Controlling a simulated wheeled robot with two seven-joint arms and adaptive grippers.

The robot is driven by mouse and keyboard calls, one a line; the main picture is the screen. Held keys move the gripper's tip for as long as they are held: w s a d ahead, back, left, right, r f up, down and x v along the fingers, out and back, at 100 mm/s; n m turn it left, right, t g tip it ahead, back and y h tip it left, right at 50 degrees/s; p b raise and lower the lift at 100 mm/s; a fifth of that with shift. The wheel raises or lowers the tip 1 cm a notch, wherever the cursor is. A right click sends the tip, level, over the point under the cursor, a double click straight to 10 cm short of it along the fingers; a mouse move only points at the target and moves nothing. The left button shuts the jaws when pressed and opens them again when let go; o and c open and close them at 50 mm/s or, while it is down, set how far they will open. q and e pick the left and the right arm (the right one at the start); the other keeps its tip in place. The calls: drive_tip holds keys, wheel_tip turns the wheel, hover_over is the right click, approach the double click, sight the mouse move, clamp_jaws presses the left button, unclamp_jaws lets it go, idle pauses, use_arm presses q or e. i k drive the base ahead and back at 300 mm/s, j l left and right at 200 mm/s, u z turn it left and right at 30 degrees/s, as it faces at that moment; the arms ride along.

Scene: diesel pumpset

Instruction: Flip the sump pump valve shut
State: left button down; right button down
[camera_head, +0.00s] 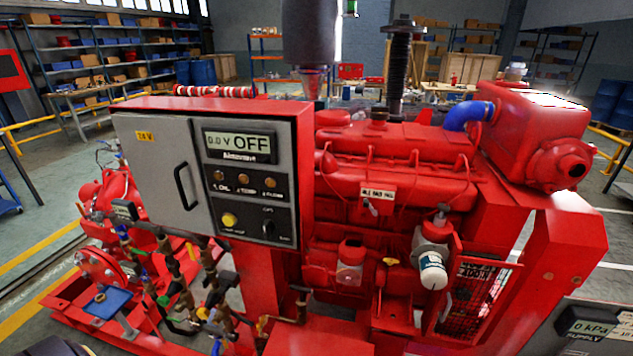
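A red diesel pumpset fills the middle of the head view. Brass and dark pipework (180,285) with several small valves and coloured handles stands at its lower left, below the control box. No label tells me which one is the sump pump valve, and the handles are too small to read as open or shut. Some lower pipes are cut off by the bottom edge. Neither of my grippers is in view.
The control box (160,170) juts out above the pipework, its display reading "0.0 V OFF". The red engine (400,150) with a white filter (432,270) stands right of it.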

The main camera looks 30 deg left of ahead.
sight(258, 326)
drive_tip(key=u, duration=1)
